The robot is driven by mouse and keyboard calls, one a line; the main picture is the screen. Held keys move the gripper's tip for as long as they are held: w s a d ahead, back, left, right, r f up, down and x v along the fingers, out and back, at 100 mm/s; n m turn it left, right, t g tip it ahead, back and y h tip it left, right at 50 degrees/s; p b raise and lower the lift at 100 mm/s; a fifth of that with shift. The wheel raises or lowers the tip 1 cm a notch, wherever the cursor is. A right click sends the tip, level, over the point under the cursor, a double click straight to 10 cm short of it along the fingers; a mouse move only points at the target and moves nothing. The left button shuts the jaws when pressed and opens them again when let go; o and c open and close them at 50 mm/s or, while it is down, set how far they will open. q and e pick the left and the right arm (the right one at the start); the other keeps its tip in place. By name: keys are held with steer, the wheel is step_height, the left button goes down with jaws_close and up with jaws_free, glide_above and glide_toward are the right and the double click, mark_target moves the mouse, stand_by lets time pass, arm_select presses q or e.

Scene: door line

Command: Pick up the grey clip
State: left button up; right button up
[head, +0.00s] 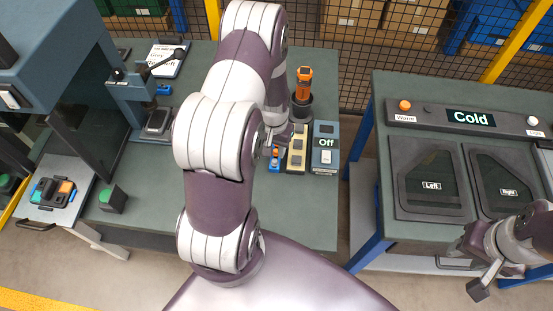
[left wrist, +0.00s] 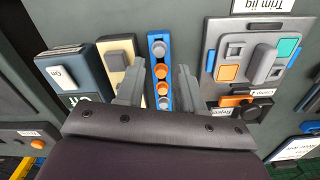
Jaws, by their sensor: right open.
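A narrow blue rack (left wrist: 157,40) holds a row of round pieces in the left wrist view. A grey one (left wrist: 158,50) sits at its far end, orange ones (left wrist: 161,72) in the middle, and another grey one (left wrist: 164,103) nearest my wrist. I cannot tell which grey piece is the clip. My left gripper (left wrist: 160,80) is open, one finger on each side of the rack, with nothing visibly gripped. In the head view my left arm hides most of the rack (head: 274,163). My right gripper (head: 477,272) is open and empty at the lower right.
Beside the rack are a cream block with grey buttons (head: 297,148) and an Off switch box (head: 326,148). The trim jig (left wrist: 255,62) is close on the other side. An orange-handled tool (head: 303,86) stands behind. A Cold panel (head: 470,117) is on the right table.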

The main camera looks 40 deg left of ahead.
mark_target(275, 160)
arm_select(q)
steer(key=f+p, duration=0.1)
steer(key=f, duration=0.1)
steer(key=f+p, duration=0.1)
steer(key=f, duration=0.1)
steer(key=shift+d+f, duration=0.2)
steer(key=shift+f, duration=0.05)
steer(key=shift+s+a+f, duration=0.2)
steer(key=shift+f, duration=0.25)
steer(key=shift+w+d, duration=0.15)
steer(key=shift+w, duration=0.05)
jaws_close()
steer(key=shift+s, duration=0.1)
steer(key=shift+r, duration=0.1)
